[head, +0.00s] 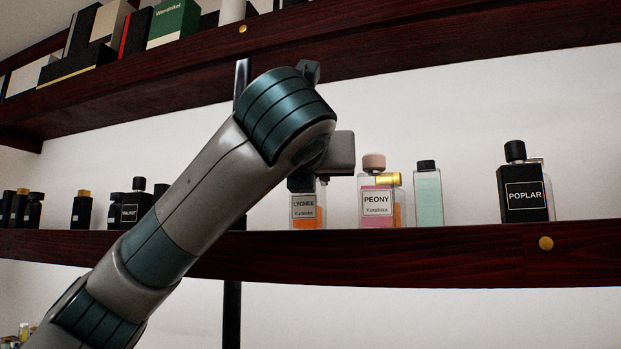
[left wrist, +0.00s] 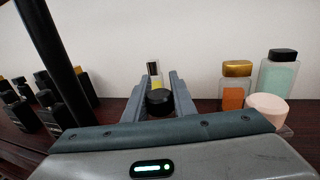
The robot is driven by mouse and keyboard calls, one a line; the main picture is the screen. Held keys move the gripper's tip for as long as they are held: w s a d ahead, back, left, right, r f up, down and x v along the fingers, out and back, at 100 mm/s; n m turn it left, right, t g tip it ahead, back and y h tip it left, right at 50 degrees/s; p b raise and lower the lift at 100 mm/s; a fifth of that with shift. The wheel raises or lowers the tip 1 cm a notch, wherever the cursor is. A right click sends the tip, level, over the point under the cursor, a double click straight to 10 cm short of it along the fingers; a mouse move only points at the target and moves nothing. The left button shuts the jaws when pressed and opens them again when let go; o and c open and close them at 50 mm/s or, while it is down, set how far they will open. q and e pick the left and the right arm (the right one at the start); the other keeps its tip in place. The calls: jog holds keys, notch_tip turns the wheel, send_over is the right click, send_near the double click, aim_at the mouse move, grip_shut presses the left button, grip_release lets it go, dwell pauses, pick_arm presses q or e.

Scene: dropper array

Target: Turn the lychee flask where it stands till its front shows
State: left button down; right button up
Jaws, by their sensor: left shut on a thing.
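The lychee flask (head: 304,211) stands on the shelf, a clear bottle with orange liquid low in it and a grey label reading LYCHEE. The label faces the head camera and is readable. My left gripper (head: 306,181) is at the top of the flask, shut on it. In the left wrist view my left gripper (left wrist: 158,92) has its two fingers on either side of the flask's round black cap (left wrist: 159,101). The flask's body is hidden below the cap there. My right gripper is not in view.
Close on the right stand the peony flask (head: 377,207) with a pink cap, a gold-capped bottle (left wrist: 235,85) and a mint-green bottle (head: 427,196). The black poplar flask (head: 524,196) is farther right. Several black bottles (head: 82,211) stand left. An upper shelf (head: 400,55) runs above.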

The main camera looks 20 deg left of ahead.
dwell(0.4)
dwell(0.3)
pick_arm(q)
jog(key=c, duration=1.4)
grip_release()
jog(key=shift+a+b, duration=0.1)
jog(key=shift+b, duration=0.2)
